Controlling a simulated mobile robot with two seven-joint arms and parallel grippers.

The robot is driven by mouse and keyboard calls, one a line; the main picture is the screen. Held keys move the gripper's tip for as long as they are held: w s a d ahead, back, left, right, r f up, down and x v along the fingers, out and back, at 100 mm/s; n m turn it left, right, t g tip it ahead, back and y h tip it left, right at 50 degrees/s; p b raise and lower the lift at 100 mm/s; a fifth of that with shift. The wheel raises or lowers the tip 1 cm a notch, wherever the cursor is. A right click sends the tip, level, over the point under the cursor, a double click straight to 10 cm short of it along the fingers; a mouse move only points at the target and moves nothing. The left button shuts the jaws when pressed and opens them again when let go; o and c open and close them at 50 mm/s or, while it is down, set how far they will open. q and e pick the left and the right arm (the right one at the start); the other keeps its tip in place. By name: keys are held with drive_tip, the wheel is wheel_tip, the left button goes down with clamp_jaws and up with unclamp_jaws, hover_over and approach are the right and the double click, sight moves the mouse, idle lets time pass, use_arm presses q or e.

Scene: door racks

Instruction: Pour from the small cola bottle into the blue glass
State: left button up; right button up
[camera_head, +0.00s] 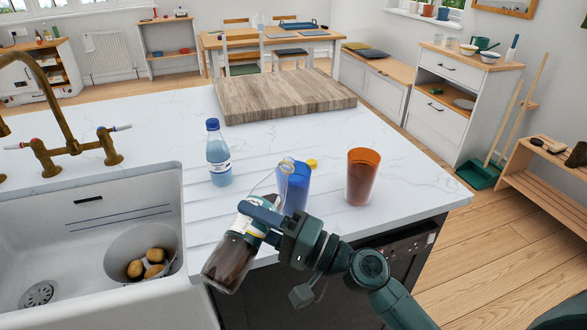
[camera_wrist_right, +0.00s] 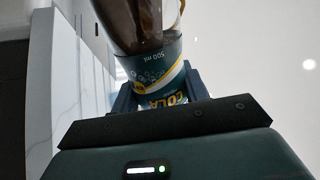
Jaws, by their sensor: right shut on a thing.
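The small cola bottle (camera_head: 230,262) is tilted in the head view, its dark base low at the left and its clear neck up to the right. My right gripper (camera_head: 258,215) is shut around its labelled middle. In the right wrist view the label (camera_wrist_right: 165,75) reads "COLA" and "500 ml", with dark liquid beside it. The blue glass (camera_head: 296,192) stands upright on the white counter. The bottle's mouth overlaps the glass's upper left rim; I cannot tell whether they touch. No stream of liquid shows. My left gripper is out of view.
An orange-brown glass (camera_head: 361,178) stands right of the blue one. A blue-capped bottle (camera_head: 218,155) stands to the left. A small yellow thing (camera_head: 312,163) shows behind the blue glass. A wooden board (camera_head: 280,95) lies behind; the sink (camera_head: 90,225) is at left.

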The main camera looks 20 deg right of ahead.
use_arm(q)
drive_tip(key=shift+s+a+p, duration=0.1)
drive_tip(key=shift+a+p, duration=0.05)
drive_tip(key=shift+p, duration=0.3)
use_arm(e)
drive_tip(key=shift+w+d+r+m, duration=0.1)
drive_tip(key=shift+r+m, duration=0.3)
drive_tip(key=shift+r, duration=0.1)
use_arm(q)
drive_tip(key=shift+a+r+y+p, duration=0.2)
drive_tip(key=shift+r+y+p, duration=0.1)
drive_tip(key=shift+p, duration=0.2)
use_arm(e)
drive_tip(key=shift+r+m+t, duration=0.3)
drive_tip(key=shift+r+m, duration=0.1)
use_arm(q)
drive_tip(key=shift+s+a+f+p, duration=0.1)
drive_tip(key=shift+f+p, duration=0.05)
drive_tip(key=shift+p, duration=0.15)
use_arm(e)
drive_tip(key=shift+r, duration=0.25)
use_arm(q)
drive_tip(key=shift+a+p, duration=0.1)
drive_tip(key=shift+p, duration=0.25)
use_arm(e)
drive_tip(key=shift+r+m, duration=0.25)
drive_tip(key=shift+m, duration=0.25)
idle(1.1)
